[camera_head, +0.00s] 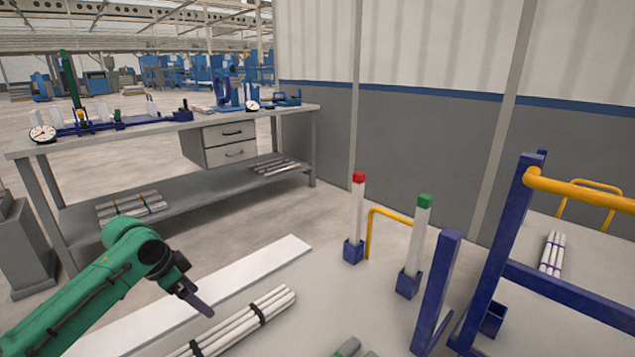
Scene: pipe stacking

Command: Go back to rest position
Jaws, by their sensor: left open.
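My left arm is green and comes in from the lower left. Its dark gripper (200,301) is open and empty, above the near work surface beside a bundle of white pipes (237,325) with black bands. A white pipe with a red cap (357,208) stands upright in a small blue holder (353,251). A white pipe with a green cap (418,240) stands upright in another blue holder (408,284). The gripper is apart from both upright pipes.
A long white strip (262,262) lies behind the bundle. A blue frame (437,290) with a yellow rail (580,190) stands at right. More banded pipes (552,254) lie beyond it. A grey workbench (170,125) with drawers stands at the back left. Small grey-green ends (347,347) show at the bottom edge.

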